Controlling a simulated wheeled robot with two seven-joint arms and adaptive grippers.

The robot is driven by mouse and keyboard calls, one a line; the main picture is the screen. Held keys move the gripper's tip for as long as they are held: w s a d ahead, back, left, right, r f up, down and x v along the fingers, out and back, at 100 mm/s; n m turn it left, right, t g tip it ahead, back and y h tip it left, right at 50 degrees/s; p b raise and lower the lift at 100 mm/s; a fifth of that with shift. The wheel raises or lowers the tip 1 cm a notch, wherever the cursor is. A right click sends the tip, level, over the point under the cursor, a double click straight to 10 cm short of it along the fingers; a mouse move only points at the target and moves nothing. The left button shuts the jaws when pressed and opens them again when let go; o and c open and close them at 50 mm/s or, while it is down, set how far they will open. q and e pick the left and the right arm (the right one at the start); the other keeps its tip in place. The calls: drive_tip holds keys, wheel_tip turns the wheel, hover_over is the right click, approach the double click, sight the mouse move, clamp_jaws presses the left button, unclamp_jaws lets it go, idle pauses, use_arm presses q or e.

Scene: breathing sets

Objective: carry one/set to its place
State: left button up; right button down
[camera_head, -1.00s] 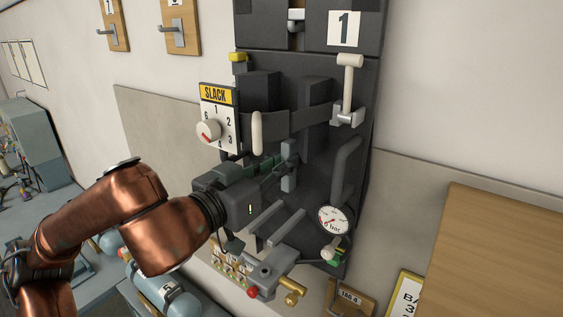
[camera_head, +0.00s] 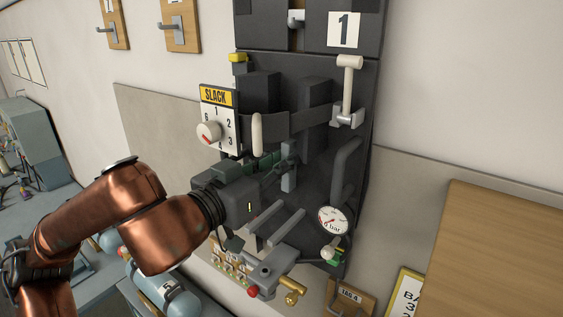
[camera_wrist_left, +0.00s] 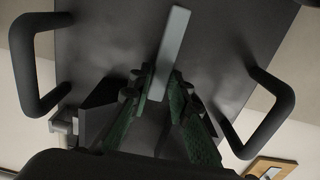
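The breathing set, a dark backplate with side handles, straps and a pressure gauge, hangs upright on the dark wall station marked 1. Its backplate (camera_head: 322,188) shows in the head view, and the same plate (camera_wrist_left: 105,40) fills the left wrist view. A pale grey upright bar (camera_head: 289,178) stands at its middle. My left gripper (camera_head: 283,160) reaches in from the left. In the left wrist view its green fingers (camera_wrist_left: 158,82) close in on both sides of the grey bar (camera_wrist_left: 172,45) and appear to touch it. My right gripper is not in view.
A SLACK dial (camera_head: 217,120) and a white-knobbed lever (camera_head: 347,90) flank the set. The gauge (camera_head: 333,220) and a brass fitting (camera_head: 292,291) sit low. A wooden board (camera_head: 495,255) stands at right. Blue cylinders (camera_head: 165,290) lie at lower left.

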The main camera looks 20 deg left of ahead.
use_arm(q)
drive_tip(key=o, duration=0.4)
drive_tip(key=shift+s+f, duration=0.1)
drive_tip(key=shift+f, duration=0.05)
drive_tip(key=v, duration=1.1)
drive_tip(key=shift+s+a, duration=0.15)
drive_tip(key=shift+s, duration=0.25)
